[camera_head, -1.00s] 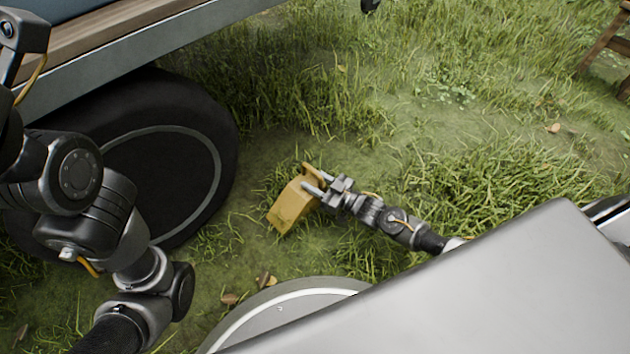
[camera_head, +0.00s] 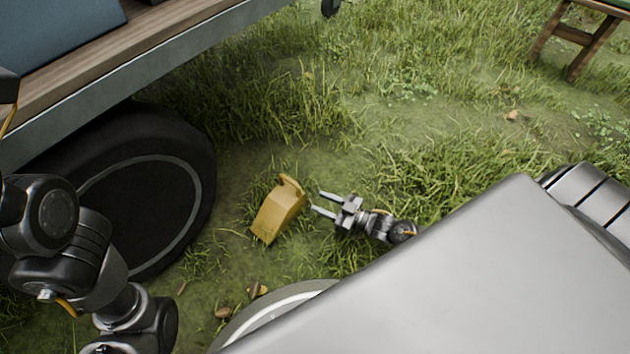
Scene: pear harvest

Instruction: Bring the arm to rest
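My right gripper (camera_head: 320,203) is in the lower middle of the head view, low over the grass. Its two fingers are spread and nothing is between them. A yellow wedge-shaped block with a handle, like a wheel chock (camera_head: 278,212), sits on the ground just left of the fingertips, with a small gap between. My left arm (camera_head: 75,250) is at the left edge; its gripper is out of the frame.
A cart with a wooden deck (camera_head: 130,45) and a black wheel (camera_head: 150,185) stands at the left, with the chock to the right of the wheel. A wooden stool (camera_head: 580,40) stands at the top right. Open grass lies between. My own grey body fills the lower right.

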